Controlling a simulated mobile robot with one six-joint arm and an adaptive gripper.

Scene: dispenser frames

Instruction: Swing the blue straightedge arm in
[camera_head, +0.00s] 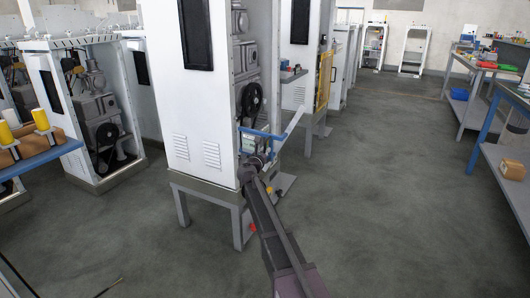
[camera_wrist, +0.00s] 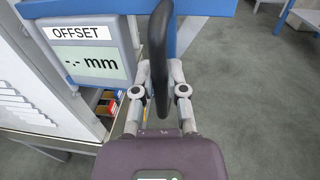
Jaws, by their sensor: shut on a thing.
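The blue straightedge arm (camera_head: 263,134) reaches out to the right from the front of a white dispenser frame (camera_head: 215,110). In the wrist view its blue bar (camera_wrist: 190,35) crosses the top, behind a black upright handle (camera_wrist: 158,50). My gripper (camera_wrist: 161,75) is shut on this handle, with one finger on each side of it. In the head view my gripper (camera_head: 254,163) is small and sits just below the blue arm; the handle is hard to make out there. A grey display (camera_wrist: 90,55) reading "OFFSET" and "-.- mm" is left of the handle.
A pale angled panel (camera_head: 293,125) sticks out right of the blue arm. Small coloured bins (camera_wrist: 107,103) sit below the display. A yellow guard (camera_head: 324,80) stands behind, and a workbench (camera_head: 500,100) is at the right. The floor between is clear.

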